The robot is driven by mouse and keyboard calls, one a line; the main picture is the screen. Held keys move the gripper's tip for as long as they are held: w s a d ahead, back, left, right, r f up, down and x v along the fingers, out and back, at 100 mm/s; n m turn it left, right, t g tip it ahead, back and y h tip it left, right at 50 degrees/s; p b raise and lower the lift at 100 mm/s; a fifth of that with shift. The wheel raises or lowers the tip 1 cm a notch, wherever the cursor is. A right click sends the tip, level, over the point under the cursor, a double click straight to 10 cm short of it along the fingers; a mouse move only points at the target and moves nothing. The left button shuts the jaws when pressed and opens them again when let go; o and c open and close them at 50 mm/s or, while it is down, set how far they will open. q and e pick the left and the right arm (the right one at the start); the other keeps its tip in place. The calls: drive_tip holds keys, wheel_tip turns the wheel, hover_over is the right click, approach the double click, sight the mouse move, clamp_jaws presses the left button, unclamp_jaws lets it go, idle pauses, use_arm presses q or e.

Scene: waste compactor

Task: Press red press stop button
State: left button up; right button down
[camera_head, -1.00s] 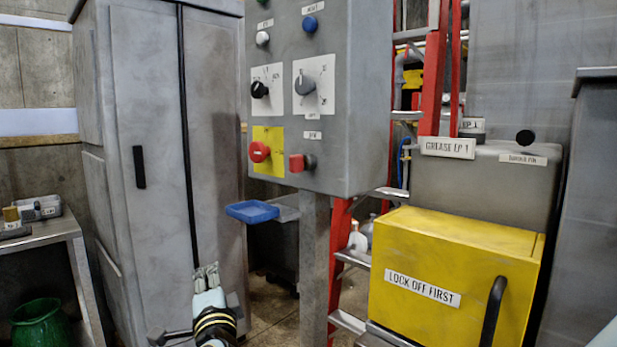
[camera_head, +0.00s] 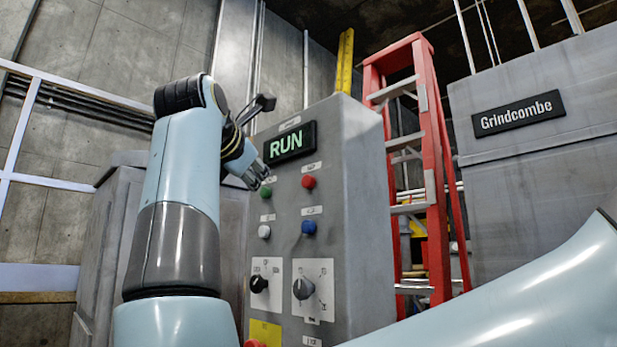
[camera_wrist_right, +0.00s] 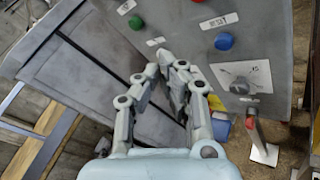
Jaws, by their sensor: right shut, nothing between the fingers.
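The grey control panel (camera_head: 348,215) stands in the middle of the head view with a lit RUN display (camera_head: 290,143). A round red button (camera_head: 308,181) sits below the display, to the right of a green button (camera_head: 265,191); its label is too small to read. The red button is just cut off at the wrist view's top edge (camera_wrist_right: 198,1). My right gripper (camera_head: 260,178) is shut and empty. It is left of the red button and overlaps the panel's left edge near the green button. Its closed fingers also show in the wrist view (camera_wrist_right: 174,76). My left gripper is out of view.
A white button (camera_head: 264,231) and a blue button (camera_head: 309,226) sit lower, above a black knob (camera_head: 258,284) and a grey knob (camera_head: 303,288). Another red button (camera_head: 255,344) is at the bottom edge. A red ladder (camera_head: 436,170) stands behind the panel. My pale arm covers the lower right.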

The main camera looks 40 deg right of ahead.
sight(308, 182)
drive_tip(key=shift+a+r, duration=0.15)
drive_tip(key=shift+r, duration=0.05)
drive_tip(key=d+p, duration=0.1)
drive_tip(key=d, duration=0.8)
drive_tip(key=shift+w, duration=0.35)
idle(1.3)
drive_tip(key=shift+d, duration=0.4)
drive_tip(key=shift+d, duration=0.45)
idle(0.8)
drive_tip(key=shift+a, duration=0.9)
